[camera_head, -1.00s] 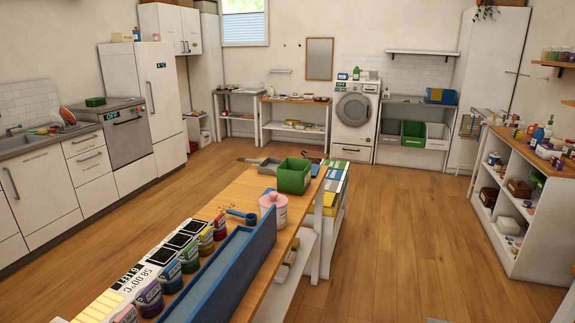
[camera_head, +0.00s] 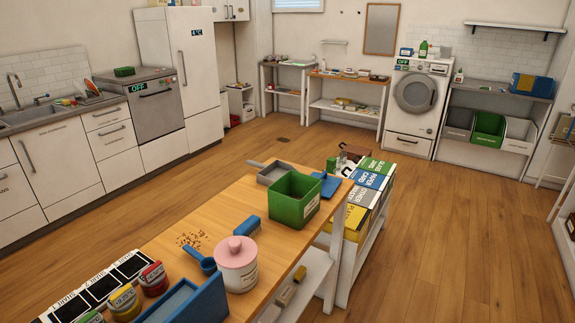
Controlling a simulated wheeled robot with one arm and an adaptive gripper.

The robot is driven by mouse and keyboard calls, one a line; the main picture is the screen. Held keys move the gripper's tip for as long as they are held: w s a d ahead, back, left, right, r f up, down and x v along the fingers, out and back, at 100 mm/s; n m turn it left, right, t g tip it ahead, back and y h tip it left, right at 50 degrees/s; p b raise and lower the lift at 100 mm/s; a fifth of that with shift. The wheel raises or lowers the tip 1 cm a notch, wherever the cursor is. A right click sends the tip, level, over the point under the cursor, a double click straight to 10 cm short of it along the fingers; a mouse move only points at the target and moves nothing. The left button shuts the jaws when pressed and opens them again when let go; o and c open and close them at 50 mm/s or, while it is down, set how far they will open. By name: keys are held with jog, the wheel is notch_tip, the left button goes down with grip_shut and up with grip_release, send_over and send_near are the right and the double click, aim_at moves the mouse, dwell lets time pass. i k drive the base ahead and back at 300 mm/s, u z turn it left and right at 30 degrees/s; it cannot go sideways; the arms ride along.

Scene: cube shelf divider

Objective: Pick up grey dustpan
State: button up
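The grey dustpan (camera_head: 274,173) lies at the far end of the wooden table (camera_head: 185,220), with its short handle pointing to the back left. It is just behind the green bin (camera_head: 293,200), which hides part of its front right side. My gripper is not in view.
Near the bin on the tabletop are a blue flat object (camera_head: 327,184), a blue brush (camera_head: 247,228), a pink-lidded jar (camera_head: 236,263), a blue scoop (camera_head: 207,265) and dark crumbs (camera_head: 190,240). Labelled boxes (camera_head: 369,189) stand at the table's far right. Wide floor is clear on both sides.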

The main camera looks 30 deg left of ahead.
aim_at(268, 174)
jog(key=u, duration=0.4)
jog(key=i, duration=1.35)
jog(key=u, duration=1.85)
jog(key=i, duration=0.8)
jog(key=u, duration=0.85)
jog(key=i, duration=0.25)
